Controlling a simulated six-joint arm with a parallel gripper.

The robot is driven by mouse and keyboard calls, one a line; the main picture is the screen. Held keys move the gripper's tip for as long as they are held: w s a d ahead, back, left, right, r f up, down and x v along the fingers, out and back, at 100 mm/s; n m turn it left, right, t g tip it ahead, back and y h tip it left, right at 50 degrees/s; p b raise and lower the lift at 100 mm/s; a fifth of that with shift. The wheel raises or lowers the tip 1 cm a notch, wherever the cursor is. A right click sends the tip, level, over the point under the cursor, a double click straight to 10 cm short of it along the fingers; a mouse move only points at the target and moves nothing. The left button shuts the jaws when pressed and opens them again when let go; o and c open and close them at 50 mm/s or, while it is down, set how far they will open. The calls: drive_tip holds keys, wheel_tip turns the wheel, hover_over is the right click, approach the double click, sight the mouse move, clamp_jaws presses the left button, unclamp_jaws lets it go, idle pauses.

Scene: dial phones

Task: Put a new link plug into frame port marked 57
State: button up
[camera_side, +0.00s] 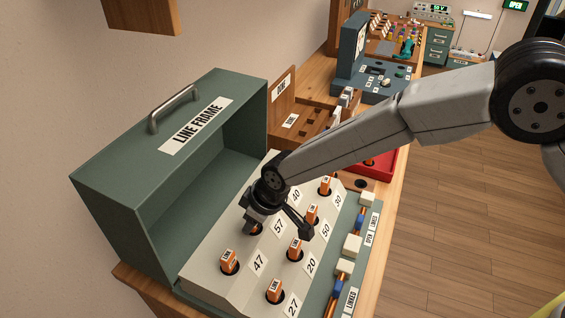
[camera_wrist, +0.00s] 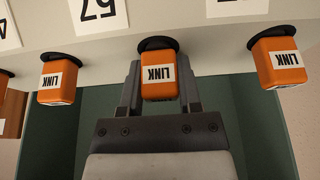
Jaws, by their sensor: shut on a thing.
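My gripper (camera_side: 272,210) is over the back row of ports on the pale sloped panel of the line frame (camera_side: 215,285). In the wrist view its fingers (camera_wrist: 160,90) are shut on an orange link plug (camera_wrist: 157,80) with a white LINK label. The plug's far end meets a dark round port ring, and how deep it sits cannot be told. The 57 label (camera_side: 278,226) is just right of the gripper; it also shows upside down in the wrist view (camera_wrist: 98,6), up and left of the held plug. In the side view the gripper mostly hides this plug.
Other link plugs stand in ports close by, such as one beside 47 (camera_side: 229,261) and one near 20 (camera_side: 295,248). The green hood (camera_side: 105,200) rises behind the panel. A red tray (camera_side: 385,163) and a wooden rack (camera_side: 300,125) are farther back.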

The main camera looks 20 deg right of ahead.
drive_tip(key=shift+f, duration=0.1)
drive_tip(key=o, duration=1.3)
drive_tip(key=shift+o, duration=0.2)
drive_tip(key=shift+r, duration=3.75)
drive_tip(key=shift+r, duration=0.1)
drive_tip(key=shift+r, duration=1.9)
